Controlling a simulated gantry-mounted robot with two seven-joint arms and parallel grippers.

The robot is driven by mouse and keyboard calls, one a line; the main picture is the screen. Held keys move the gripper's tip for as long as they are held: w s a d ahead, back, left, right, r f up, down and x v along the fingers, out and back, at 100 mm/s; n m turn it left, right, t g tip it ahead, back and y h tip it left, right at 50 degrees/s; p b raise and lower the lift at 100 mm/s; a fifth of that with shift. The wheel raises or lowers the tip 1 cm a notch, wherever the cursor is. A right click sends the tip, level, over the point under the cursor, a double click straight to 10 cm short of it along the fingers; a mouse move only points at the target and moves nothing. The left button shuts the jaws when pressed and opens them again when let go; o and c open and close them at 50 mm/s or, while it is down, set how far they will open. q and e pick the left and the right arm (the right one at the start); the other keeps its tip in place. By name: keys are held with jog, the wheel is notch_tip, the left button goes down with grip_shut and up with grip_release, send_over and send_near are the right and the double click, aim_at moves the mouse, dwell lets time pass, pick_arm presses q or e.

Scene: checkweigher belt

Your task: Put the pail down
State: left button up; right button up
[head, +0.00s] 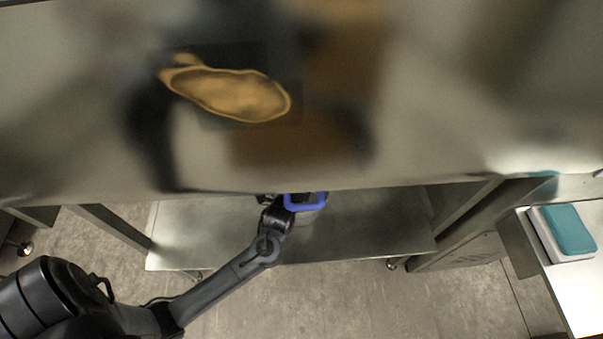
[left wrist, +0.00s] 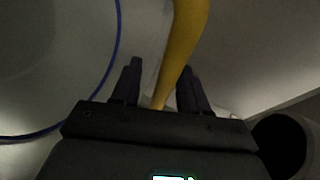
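The pail's blue rim (head: 306,207) shows at the front edge of the big metal surface, over the lower shelf. The rest of the pail is mostly hidden. In the left wrist view its blue rim (left wrist: 117,45) curves down the left side, and its yellow handle (left wrist: 183,45) runs between my gripper's fingers. My left gripper (head: 284,200) is at the pail, partly hidden by the surface edge. In the wrist view my left gripper (left wrist: 158,80) has its fingers apart, with a gap left of the handle; the handle lies close to the right finger. My right gripper is out of view.
A large shiny metal surface (head: 440,100) fills the upper head view, with a blurred tan oval shape on it. A bare metal lower shelf (head: 375,225) lies below. At right, a teal and white item (head: 566,232) sits on a side table (head: 575,290). Grey floor is clear in front.

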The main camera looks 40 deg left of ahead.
pick_arm(q)
jog(key=p+v, duration=0.3)
jog(key=v, duration=0.8)
jog(key=shift+s+r+p, duration=0.1)
jog(key=shift+r+p, duration=0.05)
jog(key=shift+p, duration=0.25)
jog(key=shift+s+d, duration=0.15)
jog(key=shift+s, duration=0.1)
jog(key=s+d+n+g+h, duration=0.3)
jog(key=s+n+g, duration=0.1)
jog(key=s, duration=0.3)
jog(key=s+d+n+g+h, duration=0.2)
jog(key=s+d+n+g, duration=0.1)
jog(key=s+n+g, duration=0.2)
jog(key=s+n, duration=0.1)
jog(key=s, duration=0.1)
jog(key=shift+s+d+r+g+h, duration=0.2)
jog(key=shift+s+g+h, duration=0.1)
jog(key=shift+h, duration=0.1)
